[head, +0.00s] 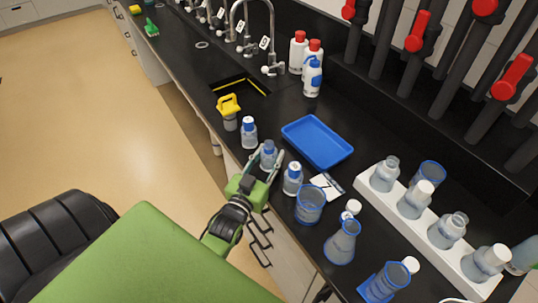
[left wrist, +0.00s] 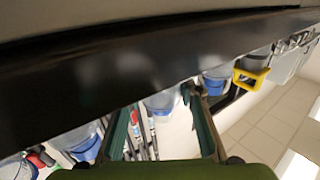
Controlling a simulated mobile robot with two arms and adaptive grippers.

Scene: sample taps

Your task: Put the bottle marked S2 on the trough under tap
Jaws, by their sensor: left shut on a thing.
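Three small clear bottles with blue-and-white tops stand in a row near the counter's front edge: a far one (head: 249,133), a middle one (head: 268,155) and a near one (head: 292,179). Their marks are too small to read, so I cannot tell which is S2. My left gripper (head: 269,159) is shut on the middle bottle, one finger on each side. In the left wrist view the fingers (left wrist: 160,110) show with a bottle (left wrist: 160,103) between them. Several silver taps with white tags, such as the nearest tap (head: 272,69), stand behind a dark sunken trough (head: 240,86). My right gripper is out of view.
A yellow-handled grey item (head: 229,108) stands between the bottles and the trough. A blue tray (head: 317,140) lies to the right. A blue beaker (head: 310,204), flasks and a white rack (head: 402,232) crowd the near right. White bottles (head: 298,52) stand behind.

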